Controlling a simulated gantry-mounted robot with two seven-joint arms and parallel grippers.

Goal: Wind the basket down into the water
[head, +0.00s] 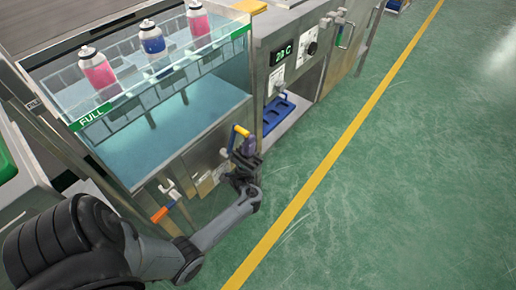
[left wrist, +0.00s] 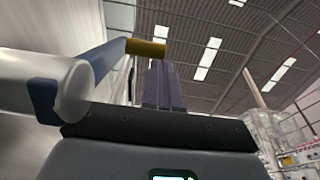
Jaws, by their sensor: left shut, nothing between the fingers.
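The basket (head: 128,112), a clear, divided rack, hangs at the top of the tank in the head view. Pale blue water (head: 185,128) shows in the tank below. A crank with a blue arm and a yellow grip (head: 241,130) sticks out from the tank front. The yellow grip (left wrist: 147,47) also shows in the left wrist view. My left gripper (head: 249,146) is shut and empty, close beside the crank; I cannot tell if they touch. My right gripper is out of view.
A green FULL label (head: 91,117) marks the tank's front edge. An orange-handled valve (head: 160,214) sits low on the front. A cabinet with a temperature display (head: 281,53) and a shelf with a blue tray (head: 277,113) stands to the right. The green floor is clear.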

